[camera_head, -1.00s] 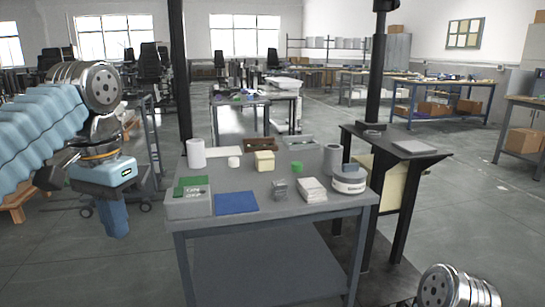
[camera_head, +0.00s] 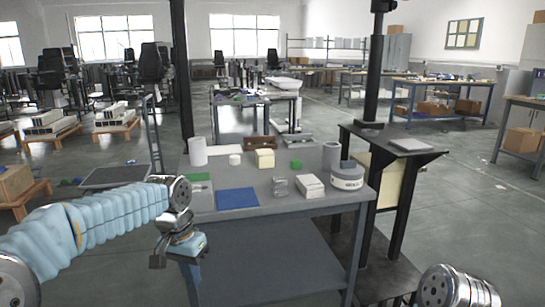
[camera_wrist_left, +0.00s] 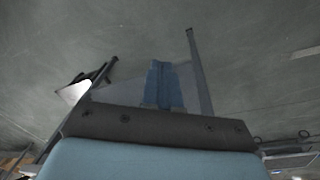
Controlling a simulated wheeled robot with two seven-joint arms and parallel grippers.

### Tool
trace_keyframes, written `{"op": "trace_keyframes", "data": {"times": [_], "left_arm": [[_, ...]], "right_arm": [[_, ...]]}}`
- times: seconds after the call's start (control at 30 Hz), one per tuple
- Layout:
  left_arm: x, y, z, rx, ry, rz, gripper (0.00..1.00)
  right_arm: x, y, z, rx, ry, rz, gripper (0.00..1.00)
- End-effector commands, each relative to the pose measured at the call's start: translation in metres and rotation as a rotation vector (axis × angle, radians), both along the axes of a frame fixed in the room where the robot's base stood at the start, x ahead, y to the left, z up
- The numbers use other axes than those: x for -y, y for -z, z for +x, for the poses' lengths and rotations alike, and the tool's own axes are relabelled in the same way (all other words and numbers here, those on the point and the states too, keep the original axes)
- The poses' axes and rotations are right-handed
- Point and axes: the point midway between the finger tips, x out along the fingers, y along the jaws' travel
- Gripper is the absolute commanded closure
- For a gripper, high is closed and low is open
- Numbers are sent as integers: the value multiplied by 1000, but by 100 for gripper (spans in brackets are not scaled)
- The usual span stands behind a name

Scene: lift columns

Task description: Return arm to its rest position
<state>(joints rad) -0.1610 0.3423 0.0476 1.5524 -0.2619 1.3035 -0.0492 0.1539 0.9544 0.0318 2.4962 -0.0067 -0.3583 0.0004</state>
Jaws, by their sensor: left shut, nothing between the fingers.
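My left arm (camera_head: 100,220), in a pale blue sleeve, comes in from the left in the head view. My left gripper (camera_head: 187,246) hangs low in front of the front left corner of the grey table (camera_head: 265,217), below the tabletop level. Its fingertips are hard to make out there. In the left wrist view the blue fingers of the left gripper (camera_wrist_left: 163,85) lie together with nothing between them. Of my right arm (camera_head: 455,287) only a silver link shows at the bottom right; its gripper is out of view.
The table holds a white roll (camera_head: 198,152), a blue sheet (camera_head: 237,198), a cream block (camera_head: 265,159), a white box (camera_head: 309,186) and a round grey device (camera_head: 346,180). A dark stand (camera_head: 394,145) rises at right. Open floor (camera_head: 460,220) lies further right.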

Motion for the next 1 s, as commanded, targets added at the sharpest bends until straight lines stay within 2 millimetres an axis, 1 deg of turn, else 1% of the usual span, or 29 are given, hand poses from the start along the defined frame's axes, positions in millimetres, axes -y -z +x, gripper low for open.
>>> {"op": "trace_keyframes", "data": {"times": [0.03, 0.07, 0.1, 0.13, 0.17, 0.2, 0.27, 0.3, 0.37, 0.4, 0.43, 0.5, 0.6, 0.7, 0.8, 1.0], "left_arm": [[8, 41, 2, -21, -4, -20, 100], [15, 65, 3, -26, -8, -38, 100], [22, 100, 2, -32, -19, -64, 100], [29, 126, 0, -36, -30, -84, 100], [34, 152, -4, -40, -45, -105, 100], [42, 185, -13, -45, -67, -133, 100], [52, 234, -31, -54, -110, -173, 100], [58, 265, -47, -61, -146, -199, 100], [65, 306, -77, -70, -204, -230, 100], [69, 329, -97, -74, -246, -246, 100], [71, 343, -113, -76, -276, -256, 100], [74, 367, -146, -78, -341, -269, 100], [75, 385, -182, -77, -410, -273, 100], [74, 392, -201, -71, -449, -271, 100], [74, 394, -206, -66, -463, -270, 100], [73, 394, -205, -63, -463, -270, 100]], "right_arm": [[0, 0, 0, 0, 0, 0, 57], [0, 0, 0, 0, 0, 0, 57], [0, 0, 0, 0, 0, 0, 57], [0, 0, 0, 0, 0, 0, 57], [0, 0, 0, 0, 0, 0, 57], [0, 0, 0, 0, 0, 0, 57], [0, 0, 0, 0, 0, 0, 57], [0, 0, 0, 0, 0, 0, 57], [0, 0, 0, 0, 0, 0, 57], [0, 0, 0, 0, 0, 0, 57], [0, 0, 0, 0, 0, 0, 57], [0, 0, 0, 0, 0, 0, 57], [0, 0, 0, 0, 0, 0, 57], [0, 0, 0, 0, 0, 0, 57], [0, 0, 0, 0, 0, 0, 57], [0, 0, 0, 0, 0, 0, 57]]}}
